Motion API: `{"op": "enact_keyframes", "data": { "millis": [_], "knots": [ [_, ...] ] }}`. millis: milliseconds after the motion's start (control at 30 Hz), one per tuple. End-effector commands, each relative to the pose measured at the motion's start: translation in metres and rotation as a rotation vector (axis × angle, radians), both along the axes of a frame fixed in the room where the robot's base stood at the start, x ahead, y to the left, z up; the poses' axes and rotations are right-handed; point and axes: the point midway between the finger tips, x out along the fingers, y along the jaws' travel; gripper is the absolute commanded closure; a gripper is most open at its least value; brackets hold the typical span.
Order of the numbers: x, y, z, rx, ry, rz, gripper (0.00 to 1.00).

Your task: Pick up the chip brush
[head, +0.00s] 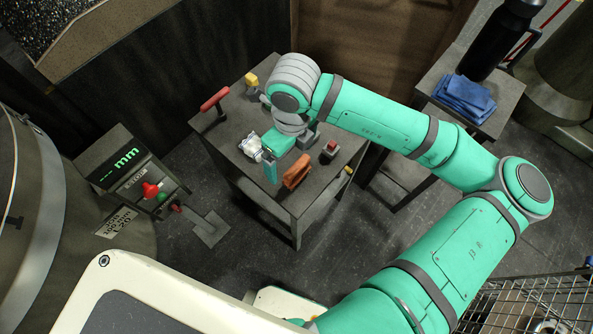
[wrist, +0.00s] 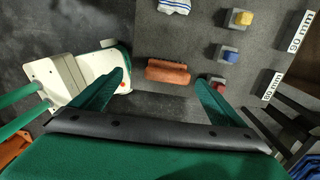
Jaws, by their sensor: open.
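The orange-brown block-like piece (head: 297,171) near the front edge of the small dark table looks like the chip brush; its bristles cannot be made out. In the wrist view this brush (wrist: 167,71) lies crosswise, ahead of and between my fingertips. My gripper (wrist: 160,82) is open, its two green fingers apart with nothing between them. In the head view my gripper (head: 271,163) hangs over the table, just left of the brush and apart from it in the picture. The far finger is partly hidden there.
The dark table (head: 285,205) also holds a white crumpled cloth (head: 251,147), a red-handled item (head: 214,99), and small blocks with red (head: 331,149) and yellow (head: 251,79) tops. A side table (head: 425,82) bears blue cloths (head: 465,95). A readout stand (head: 130,165) stands left.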

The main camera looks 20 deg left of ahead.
Motion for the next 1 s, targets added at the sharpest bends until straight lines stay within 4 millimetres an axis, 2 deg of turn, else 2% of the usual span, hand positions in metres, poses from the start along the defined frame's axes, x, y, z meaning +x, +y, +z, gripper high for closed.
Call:
{"op": "enact_keyframes", "data": {
  "millis": [133,400,667,1000],
  "knots": [
    [0.006,-0.01,-0.009,-0.033,-0.018,-0.01,0.06],
    [0.006,-0.01,-0.047,-0.03,-0.016,-0.01,0.06],
    [0.007,-0.01,-0.064,-0.03,-0.017,-0.01,0.06],
    [0.011,-0.012,-0.105,-0.03,-0.017,-0.009,0.06]
  ]
}}
